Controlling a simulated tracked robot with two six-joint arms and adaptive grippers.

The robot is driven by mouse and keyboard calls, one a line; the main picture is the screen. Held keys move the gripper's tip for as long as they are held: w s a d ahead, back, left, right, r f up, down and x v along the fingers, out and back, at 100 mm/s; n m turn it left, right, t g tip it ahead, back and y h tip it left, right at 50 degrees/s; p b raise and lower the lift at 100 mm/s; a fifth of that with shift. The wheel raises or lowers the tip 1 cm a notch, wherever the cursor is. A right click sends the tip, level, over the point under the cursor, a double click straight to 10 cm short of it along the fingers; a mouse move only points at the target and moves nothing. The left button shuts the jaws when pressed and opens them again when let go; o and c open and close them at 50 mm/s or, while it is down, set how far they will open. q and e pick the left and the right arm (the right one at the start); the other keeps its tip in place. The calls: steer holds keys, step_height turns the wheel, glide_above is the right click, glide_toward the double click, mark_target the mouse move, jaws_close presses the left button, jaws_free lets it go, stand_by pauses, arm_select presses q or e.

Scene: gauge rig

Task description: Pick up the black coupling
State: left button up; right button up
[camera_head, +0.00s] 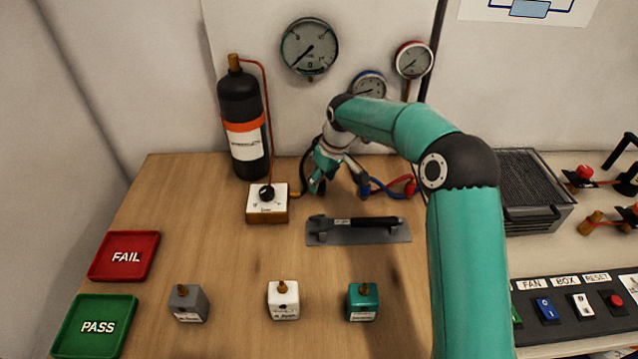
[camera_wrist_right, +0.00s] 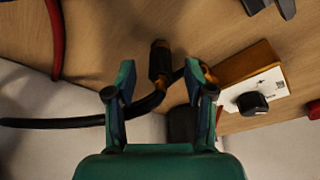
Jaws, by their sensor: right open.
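The black coupling (camera_wrist_right: 160,64) shows in the right wrist view as a short black cylinder with a brass end, with a black hose running off it to the left. My right gripper (camera_head: 340,188) is open and points down over the table near the wall. In the wrist view the coupling lies between the two fingertips of this gripper (camera_wrist_right: 160,76). In the head view the gripper hides most of the coupling. My left gripper is not in view.
A white-topped box with a black knob (camera_head: 267,204) stands close to the left of the gripper, with a black gas cylinder (camera_head: 243,125) behind it. A grey plate with a black handle (camera_head: 355,231) lies in front. Blue and red hoses (camera_head: 390,187) lie to the right.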

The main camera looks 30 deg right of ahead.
steer(key=shift+x, duration=0.9)
steer(key=shift+c, duration=0.3)
jaws_close()
steer(key=shift+w+r, duration=0.1)
